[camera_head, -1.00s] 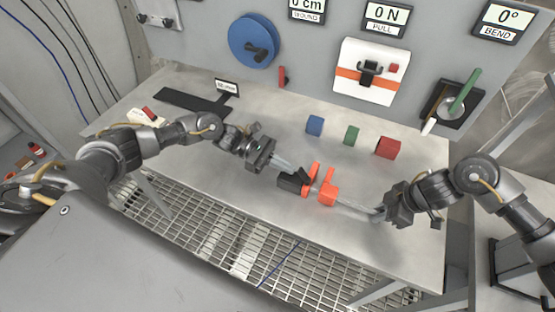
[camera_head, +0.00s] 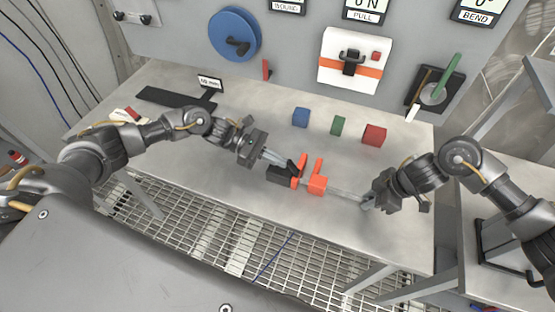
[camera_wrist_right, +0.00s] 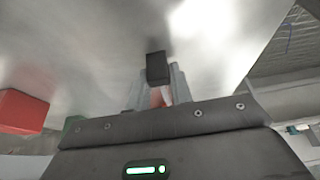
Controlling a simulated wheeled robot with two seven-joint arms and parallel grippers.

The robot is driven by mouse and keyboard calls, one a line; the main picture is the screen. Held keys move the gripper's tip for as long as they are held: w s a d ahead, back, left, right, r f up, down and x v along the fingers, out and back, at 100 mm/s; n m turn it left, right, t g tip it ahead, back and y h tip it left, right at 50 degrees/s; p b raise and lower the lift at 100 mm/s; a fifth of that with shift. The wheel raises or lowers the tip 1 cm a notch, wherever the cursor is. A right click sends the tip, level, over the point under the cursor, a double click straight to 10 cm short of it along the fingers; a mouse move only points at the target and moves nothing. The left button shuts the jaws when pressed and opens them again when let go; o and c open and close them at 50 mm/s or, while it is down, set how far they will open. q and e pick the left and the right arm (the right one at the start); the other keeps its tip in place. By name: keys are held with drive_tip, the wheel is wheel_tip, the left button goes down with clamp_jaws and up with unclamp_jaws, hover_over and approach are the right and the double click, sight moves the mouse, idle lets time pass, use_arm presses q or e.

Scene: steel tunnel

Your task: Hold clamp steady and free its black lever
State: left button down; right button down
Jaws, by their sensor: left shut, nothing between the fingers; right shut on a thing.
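The clamp (camera_head: 316,185) lies on the steel table, with orange parts, two upright orange pieces and a dark block (camera_head: 280,175) at its left end. Its black lever (camera_head: 292,166) slants up beside the left orange upright. My left gripper (camera_head: 283,163) is shut and empty, its fingertips close to the lever; I cannot tell whether they touch. My right gripper (camera_head: 340,192) is shut on the clamp from the right. In the right wrist view, a black block (camera_wrist_right: 158,68) shows at the fingertips, with a bit of orange between the fingers; the exact grip point is hidden.
Blue (camera_head: 301,117), green (camera_head: 338,126) and red (camera_head: 374,135) blocks stand behind the clamp. A dark flat T-shaped piece (camera_head: 175,97) lies at the back left. A panel with a blue wheel (camera_head: 235,36) rises behind. Bare table lies in front of the clamp.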

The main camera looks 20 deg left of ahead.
sight(290, 161)
use_arm(q)
drive_tip(key=shift+r, duration=0.1)
drive_tip(key=shift+d+r+y, duration=0.45)
drive_tip(key=shift+r+y, duration=0.1)
drive_tip(key=shift+y, duration=0.55)
drive_tip(key=d+r+y, duration=0.1)
drive_tip(key=y, duration=0.1)
drive_tip(key=shift+y, duration=0.3)
drive_tip(key=shift+d+r, duration=0.25)
drive_tip(key=shift+d, duration=0.2)
drive_tip(key=shift+d+r, duration=0.2)
drive_tip(key=shift+d, duration=0.25)
drive_tip(key=shift+r, duration=0.1)
drive_tip(key=shift+r, duration=0.65)
wheel_tip(290, 161, up, 10)
drive_tip(key=a, duration=0.2)
